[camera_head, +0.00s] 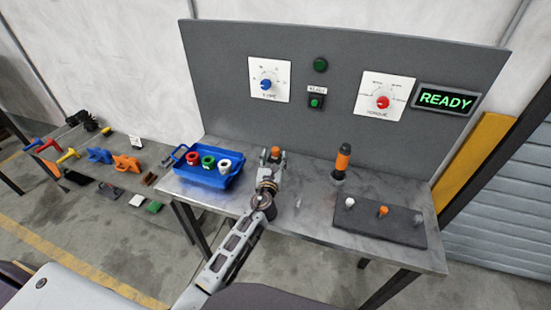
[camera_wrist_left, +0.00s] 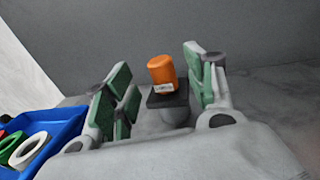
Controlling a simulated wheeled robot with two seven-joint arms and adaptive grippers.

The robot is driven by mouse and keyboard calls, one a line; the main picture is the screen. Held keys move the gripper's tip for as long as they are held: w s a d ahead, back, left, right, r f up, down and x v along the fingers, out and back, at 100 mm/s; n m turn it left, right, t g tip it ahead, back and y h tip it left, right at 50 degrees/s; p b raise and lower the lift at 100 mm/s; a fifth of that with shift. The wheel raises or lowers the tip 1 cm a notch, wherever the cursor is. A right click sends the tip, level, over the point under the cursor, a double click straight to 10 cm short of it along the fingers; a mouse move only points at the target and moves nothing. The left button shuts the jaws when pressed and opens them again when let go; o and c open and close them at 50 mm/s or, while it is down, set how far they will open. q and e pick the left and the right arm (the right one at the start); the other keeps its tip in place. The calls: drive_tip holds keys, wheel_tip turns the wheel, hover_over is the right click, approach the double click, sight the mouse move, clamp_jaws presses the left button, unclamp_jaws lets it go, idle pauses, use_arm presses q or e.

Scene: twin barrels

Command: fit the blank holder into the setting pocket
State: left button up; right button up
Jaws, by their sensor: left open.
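An orange cylinder with a small white label (camera_wrist_left: 162,70) stands upright on a black square block (camera_wrist_left: 168,98) over a grey round base (camera_wrist_left: 175,115). In the head view the orange top (camera_head: 275,151) shows at the tip of my left gripper (camera_head: 272,160). In the left wrist view the open green-padded fingers (camera_wrist_left: 158,66) lie on either side of it, with gaps. A black-and-orange upright piece (camera_head: 342,160) stands farther right on the bench. I cannot tell which piece is the blank holder or which is the setting pocket. My right gripper is not in view.
A blue tray (camera_head: 180,181) with red, green and white rings stands left on the bench. A dark mat (camera_head: 378,232) with small white and orange pieces lies at the right front. A grey panel (camera_head: 330,110) with dials and a READY display (camera_head: 445,99) stands behind.

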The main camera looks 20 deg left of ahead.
sight(275, 151)
use_arm(q)
drive_tip(key=shift+w+a+r, duration=0.15)
drive_tip(key=shift+w, duration=0.65)
drive_tip(key=shift+w+a+r, duration=0.1)
drive_tip(key=shift+w, duration=0.7)
drive_tip(key=shift+w+a, duration=0.2)
drive_tip(key=shift+w, duration=0.75)
clamp_jaws()
